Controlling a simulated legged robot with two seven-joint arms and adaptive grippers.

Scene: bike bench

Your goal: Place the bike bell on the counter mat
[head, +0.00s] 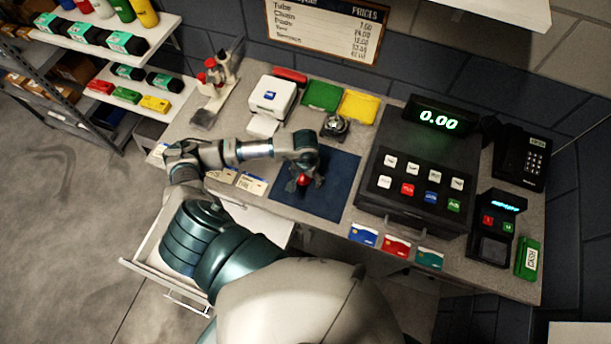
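The counter mat (340,183) is a dark blue square on the grey counter, left of the cash register. My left gripper (305,184) is over the mat's left part, pointing down, with its fingers spread. A small round red thing (304,179), which looks like the bike bell, shows between the fingers. The hand partly hides it. I cannot tell whether the fingers touch it or whether it rests on the mat. My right gripper is not in view.
A shiny metal dome (335,126) stands just behind the mat. The cash register (415,180) is close on the right. A white box (271,96), green tray (321,95) and yellow tray (358,106) are behind. Cards (397,246) lie along the front edge. The mat's right part is clear.

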